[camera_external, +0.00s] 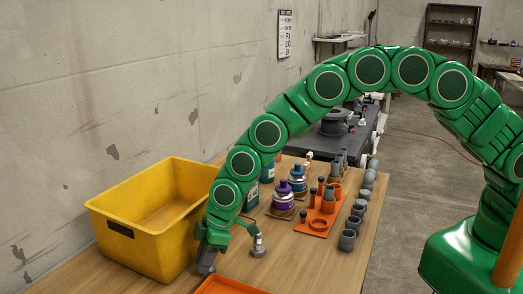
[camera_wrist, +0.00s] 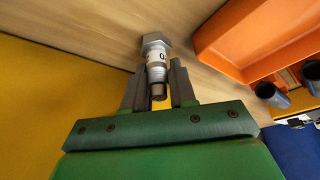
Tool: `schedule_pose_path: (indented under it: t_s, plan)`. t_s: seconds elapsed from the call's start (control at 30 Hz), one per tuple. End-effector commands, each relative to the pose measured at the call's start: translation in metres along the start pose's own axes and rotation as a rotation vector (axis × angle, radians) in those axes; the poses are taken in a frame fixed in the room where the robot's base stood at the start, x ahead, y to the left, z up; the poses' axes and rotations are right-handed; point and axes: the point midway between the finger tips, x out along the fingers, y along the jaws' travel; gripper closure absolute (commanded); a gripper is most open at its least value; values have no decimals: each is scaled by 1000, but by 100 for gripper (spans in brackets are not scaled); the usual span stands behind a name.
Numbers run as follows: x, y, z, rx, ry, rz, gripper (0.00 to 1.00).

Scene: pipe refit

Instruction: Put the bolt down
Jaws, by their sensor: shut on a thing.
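The bolt (camera_wrist: 156,62) shows in the wrist view, with a grey hex head, a pale band with dark marks and a darker end. My gripper (camera_wrist: 158,88) is shut on the bolt, with a grey finger on each side. The head points away from my palm, past the fingertips. In the external view my gripper (camera_external: 207,260) is low over the wooden table, just right of the yellow bin (camera_external: 150,252). The bolt is too small there to make out clearly. I cannot tell whether its head touches the table.
An orange tray (camera_external: 225,287) lies in front of my gripper and also shows in the wrist view (camera_wrist: 235,35). Behind stand purple and blue bottles (camera_external: 284,195) and an orange holder (camera_external: 318,221) with grey cups (camera_external: 347,240) beside it. Bare wood (camera_external: 300,268) lies to the right.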

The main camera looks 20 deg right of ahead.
Motion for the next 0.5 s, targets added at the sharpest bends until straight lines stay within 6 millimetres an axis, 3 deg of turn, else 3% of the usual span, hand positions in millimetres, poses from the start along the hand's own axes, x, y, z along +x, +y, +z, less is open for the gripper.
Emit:
schedule_pose_path:
  t_s: [0.17,0.4,0.5]
  plan:
    - [-3,0,-1,0,-2,-1,100]
    - [-32,0,-12,0,0,1,100]
    - [-41,-4,-7,1,-3,-1,100]
